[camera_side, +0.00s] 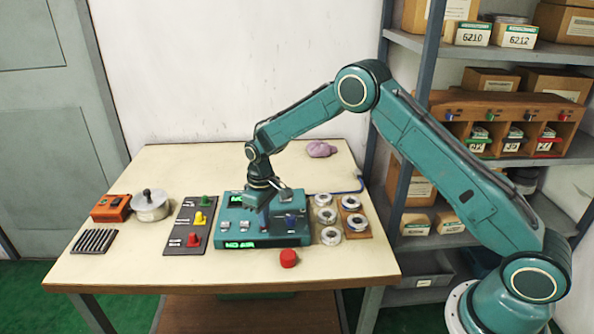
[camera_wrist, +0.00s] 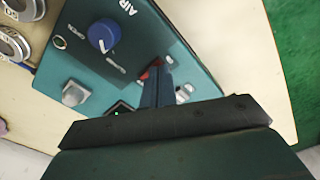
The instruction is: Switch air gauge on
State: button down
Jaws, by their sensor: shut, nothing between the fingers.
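The air gauge is a teal box (camera_side: 229,223) on the table, with green lit displays; the front one (camera_side: 240,245) reads "NO AIR". In the wrist view its teal panel (camera_wrist: 100,67) shows a blue knob (camera_wrist: 102,36) beside the word "AIR", a silver knob (camera_wrist: 75,93) and a small red part (camera_wrist: 145,75) at my fingertips. My gripper (camera_side: 264,218) is shut and empty, pointing down over the middle of the box. In the wrist view my gripper (camera_wrist: 156,74) covers part of the red part; I cannot tell whether they touch.
Left of the box stands a dark panel (camera_side: 178,243) with green, yellow and red knobs. Bearing rings (camera_side: 331,236) lie close on the right, some on a wooden board (camera_side: 363,229). A red cap (camera_side: 288,258) lies in front. A silver pot (camera_side: 150,206) stands further left.

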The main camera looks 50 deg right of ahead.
jog(key=shift+r, duration=3.35)
jog(key=s+d+r+m+t, duration=0.1)
jog(key=s+r, duration=0.7)
jog(key=r, duration=0.2)
jog(key=s+d+r+t, duration=0.1)
jog(key=s+r+t, duration=0.1)
jog(key=s+r, duration=0.7)
jog(key=s+r+m+t, duration=0.2)
jog(key=s, duration=1.9)
jog(key=shift+d+r+t, duration=0.3)
jog(key=shift+d+r, duration=0.1)
jog(key=shift+d, duration=0.05)
